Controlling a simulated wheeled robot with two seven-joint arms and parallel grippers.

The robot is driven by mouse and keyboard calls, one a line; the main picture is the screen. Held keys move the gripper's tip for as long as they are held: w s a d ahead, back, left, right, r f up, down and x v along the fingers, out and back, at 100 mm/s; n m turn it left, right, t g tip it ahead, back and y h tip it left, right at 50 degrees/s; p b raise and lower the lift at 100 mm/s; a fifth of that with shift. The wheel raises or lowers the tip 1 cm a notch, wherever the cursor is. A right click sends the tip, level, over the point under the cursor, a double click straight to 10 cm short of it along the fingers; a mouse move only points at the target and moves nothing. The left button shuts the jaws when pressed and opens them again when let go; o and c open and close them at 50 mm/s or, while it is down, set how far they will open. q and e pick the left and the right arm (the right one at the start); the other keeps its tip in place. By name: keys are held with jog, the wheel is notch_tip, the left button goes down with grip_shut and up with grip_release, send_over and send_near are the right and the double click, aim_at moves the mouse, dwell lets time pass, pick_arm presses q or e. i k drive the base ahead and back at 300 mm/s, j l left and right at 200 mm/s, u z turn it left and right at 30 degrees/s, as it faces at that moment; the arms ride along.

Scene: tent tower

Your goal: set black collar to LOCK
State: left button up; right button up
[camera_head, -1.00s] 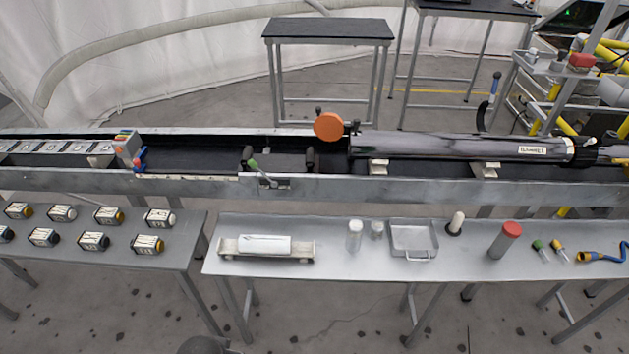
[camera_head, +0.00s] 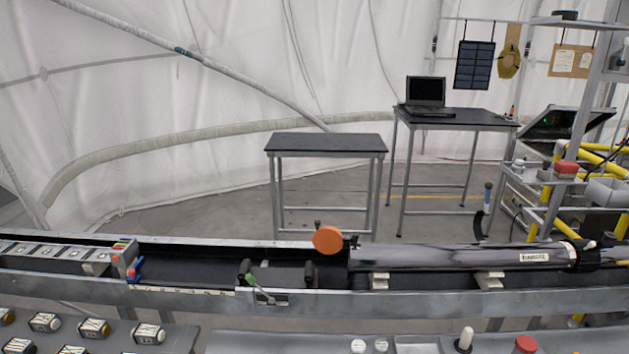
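A black collar (camera_head: 584,256) sits around the right end of the long grey barrel (camera_head: 450,258), close to the right edge of the head view. The barrel lies in the long metal trough and carries a small white label (camera_head: 534,257) just left of the collar. Any LOCK marking on the collar is too small to read, so I cannot tell its setting. An orange disc (camera_head: 327,239) stands at the barrel's left end. Neither of my grippers is in view.
The metal trough (camera_head: 400,301) runs across the whole view. A green-handled lever (camera_head: 251,280) is on it. Behind are a small empty table (camera_head: 327,143), a table with a laptop (camera_head: 426,93), and yellow pipes (camera_head: 602,165) at right. Boxy modules (camera_head: 94,327) stand front left.

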aim_at(588, 254)
jog(key=z, duration=1.5)
